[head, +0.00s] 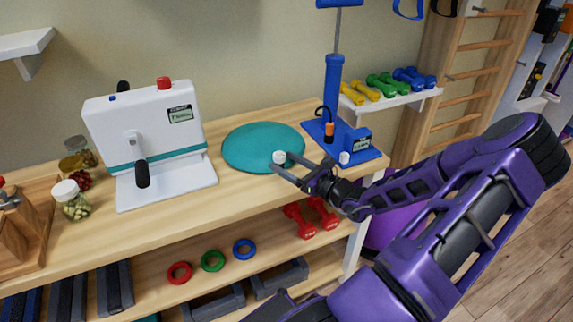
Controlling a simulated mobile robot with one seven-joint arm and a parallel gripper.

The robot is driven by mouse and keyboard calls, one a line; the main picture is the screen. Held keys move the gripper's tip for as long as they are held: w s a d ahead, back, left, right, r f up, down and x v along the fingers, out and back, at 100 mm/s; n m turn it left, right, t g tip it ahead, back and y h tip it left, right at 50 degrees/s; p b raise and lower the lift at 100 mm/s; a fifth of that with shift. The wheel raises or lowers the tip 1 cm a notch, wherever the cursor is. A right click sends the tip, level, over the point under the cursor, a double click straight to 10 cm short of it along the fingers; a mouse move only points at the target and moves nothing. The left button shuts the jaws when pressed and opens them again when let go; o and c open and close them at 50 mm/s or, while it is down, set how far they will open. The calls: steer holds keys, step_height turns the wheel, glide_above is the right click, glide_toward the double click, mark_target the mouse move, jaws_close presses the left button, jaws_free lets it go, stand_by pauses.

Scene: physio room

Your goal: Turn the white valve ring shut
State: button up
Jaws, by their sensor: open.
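A small white round piece (279,156), which looks like the valve ring, shows at the front part of a teal round cushion (245,144) on the wooden bench. My gripper (281,162) reaches in from the right with its two fingers apart. The fingertips are beside the white piece, one on the near side and one on the far side in the picture. I cannot tell whether they touch it. How far the ring is turned is too small to make out.
A blue pump (332,95) with another white knob (344,157) stands right of the cushion. A white machine (148,130) with a black-handled crank stands left. Jars (72,199) are further left. Red dumbbells (300,221) and coloured rings (212,261) lie on the lower shelf.

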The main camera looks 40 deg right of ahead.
steer(key=shift+w, duration=0.1)
jaws_close()
stand_by(0.3)
steer(key=shift+a+r+m+h+p, duration=0.15)
steer(key=shift+m+h+p, duration=0.25)
steer(key=shift+h+p, duration=0.1)
steer(key=m+h+p, duration=0.1)
steer(key=h+p, duration=0.1)
steer(key=a+m+h+p, duration=0.1)
steer(key=m+h+p, duration=0.1)
steer(key=h, duration=0.1)
steer(key=shift+r, duration=0.1)
steer(key=m+h+p, duration=0.2)
steer(key=g+h+p, duration=0.1)
steer(key=h, duration=0.1)
steer(key=shift+a+m, duration=0.25)
steer(key=shift+m, duration=0.15)
steer(key=shift+w+f+m+g+h+p, duration=0.1)
steer(key=shift+f+m+g+h+p, duration=0.1)
steer(key=shift+m+g+h+p, duration=0.55)
steer(key=shift+t+h, duration=0.25)
